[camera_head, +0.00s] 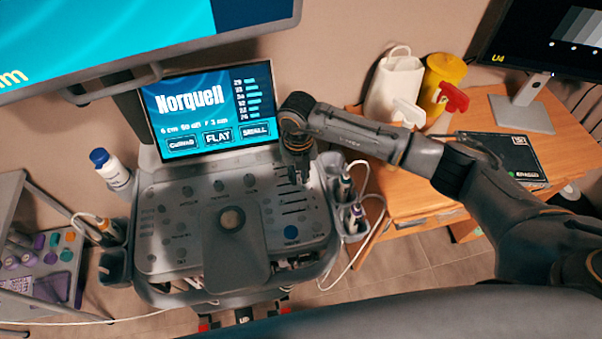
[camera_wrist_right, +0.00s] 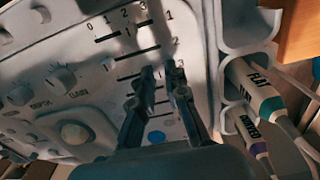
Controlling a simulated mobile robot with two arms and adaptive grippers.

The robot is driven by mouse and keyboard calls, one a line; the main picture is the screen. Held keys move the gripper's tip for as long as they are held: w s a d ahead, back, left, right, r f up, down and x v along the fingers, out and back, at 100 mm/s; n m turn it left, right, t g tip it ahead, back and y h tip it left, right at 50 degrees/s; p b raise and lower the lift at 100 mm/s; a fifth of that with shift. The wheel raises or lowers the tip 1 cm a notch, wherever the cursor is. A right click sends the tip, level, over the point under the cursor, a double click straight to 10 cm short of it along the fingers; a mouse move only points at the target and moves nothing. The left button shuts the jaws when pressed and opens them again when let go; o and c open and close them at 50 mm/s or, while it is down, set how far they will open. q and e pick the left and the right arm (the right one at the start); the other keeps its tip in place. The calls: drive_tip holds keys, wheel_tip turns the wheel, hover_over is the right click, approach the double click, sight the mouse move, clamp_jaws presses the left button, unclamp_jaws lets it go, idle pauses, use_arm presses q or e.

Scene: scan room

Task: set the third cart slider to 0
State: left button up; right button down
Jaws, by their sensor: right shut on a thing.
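The grey ultrasound cart's control panel (camera_head: 165,220) has a bank of short dark slider slots (camera_head: 292,212) at its upper right. In the right wrist view the slots lie beneath a printed scale from 0 at left to 3 at right. Rows 1, 2 and 3 are numbered at their right ends. My right gripper (camera_head: 298,180) points down at this bank. In the wrist view its fingertips (camera_wrist_right: 163,78) are at the right part of the third slot (camera_wrist_right: 128,78), beside the label 3. The gripper is shut on the third slider's knob, which the fingers mostly hide. My left gripper is not in view.
Probes in holders (camera_head: 350,205) hang close beside the panel's right edge; their cables loop beyond. The cart screen (camera_head: 210,112) stands behind the panel. A wooden desk (camera_head: 400,200) with bottles is at right. A blue button (camera_head: 291,231) lies below the slots.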

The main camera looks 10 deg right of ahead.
sight(276, 186)
drive_tip(key=a+b, duration=0.2)
drive_tip(key=a, duration=0.3)
drive_tip(key=shift+a+f, duration=0.1)
drive_tip(key=shift+a, duration=0.4)
drive_tip(key=shift+r, duration=0.2)
drive_tip(key=shift+d, duration=0.1)
drive_tip(key=c, duration=1.3)
unclamp_jaws()
drive_tip(key=shift+c, duration=0.2)
drive_tip(key=shift+a, duration=0.2)
drive_tip(key=shift+d, duration=0.1)
drive_tip(key=shift+w+r, duration=0.1)
drive_tip(key=shift+r, duration=0.25)
wheel_tip(276, 186, up, 11)
drive_tip(key=shift+r, duration=0.15)
